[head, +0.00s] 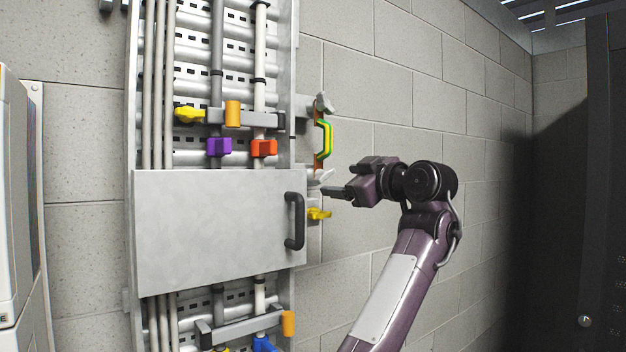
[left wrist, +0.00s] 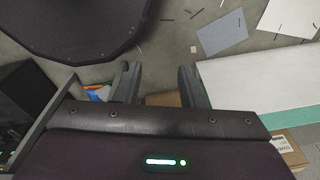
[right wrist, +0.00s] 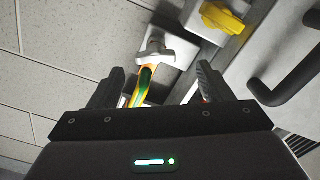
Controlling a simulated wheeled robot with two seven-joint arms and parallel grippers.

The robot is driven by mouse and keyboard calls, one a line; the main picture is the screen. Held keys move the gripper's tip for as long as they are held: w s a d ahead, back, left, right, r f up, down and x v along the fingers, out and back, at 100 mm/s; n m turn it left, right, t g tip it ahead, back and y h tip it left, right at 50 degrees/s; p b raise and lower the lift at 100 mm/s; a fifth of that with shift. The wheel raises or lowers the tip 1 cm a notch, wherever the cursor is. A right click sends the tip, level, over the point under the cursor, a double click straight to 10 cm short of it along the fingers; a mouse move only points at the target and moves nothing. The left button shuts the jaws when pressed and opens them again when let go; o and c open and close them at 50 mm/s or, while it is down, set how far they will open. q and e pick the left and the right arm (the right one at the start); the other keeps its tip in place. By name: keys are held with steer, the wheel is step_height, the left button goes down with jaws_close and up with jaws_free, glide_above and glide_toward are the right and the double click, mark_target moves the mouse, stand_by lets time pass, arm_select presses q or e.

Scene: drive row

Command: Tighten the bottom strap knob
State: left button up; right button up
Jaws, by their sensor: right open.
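A green-and-yellow strap (head: 323,140) hangs on a metal plate right of the cable rack. A grey wing knob (head: 320,176) is at its bottom end, and another grey knob (head: 324,103) is at its top. My right gripper (head: 345,180) is just right of the bottom knob, open and apart from it. In the right wrist view, the bottom knob (right wrist: 154,47) shows beyond the open fingers (right wrist: 160,84), with the strap (right wrist: 144,82) between them in the picture. My left gripper (left wrist: 157,80) is open and empty over the floor.
A yellow knob (head: 318,214) sits just below the bottom strap knob. A grey cover panel (head: 210,230) with a dark handle (head: 295,221) is close on the left. A dark cabinet (head: 580,200) stands at the right. Papers (left wrist: 222,32) lie on the floor.

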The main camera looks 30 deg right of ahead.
mark_target(329, 175)
steer(key=shift+w+d+r+p, duration=0.35)
steer(key=shift+w+r+p, duration=0.2)
steer(key=shift+p, duration=0.5)
steer(key=shift+w+a+r+p, duration=0.1)
steer(key=shift+w+a+p, duration=0.1)
steer(key=shift+w+p, duration=0.4)
steer(key=shift+w+a+r+p, duration=0.1)
steer(key=shift+w+a+p, duration=0.05)
steer(key=shift+w+p, duration=0.4)
steer(key=shift+w+a+f+p, duration=0.1)
steer(key=shift+w+f+p, duration=0.1)
steer(key=shift+w, duration=0.35)
steer(key=shift+w+a+f+p, duration=0.1)
steer(key=shift+w+f+p, duration=0.1)
steer(key=shift+w, duration=0.3)
steer(key=shift+d+f, duration=0.1)
steer(key=shift+d, duration=0.05)
steer(key=shift+s, duration=0.3)
steer(key=shift+c, duration=0.8)
steer(key=c, duration=0.8)
arm_select(q)
step_height(329, 175, up, 6)
steer(key=s, duration=0.1)
steer(key=shift+s+d+f, duration=0.15)
steer(key=shift+s+d, duration=0.2)
steer(key=shift+d, duration=0.1)
steer(key=shift+f, duration=0.1)
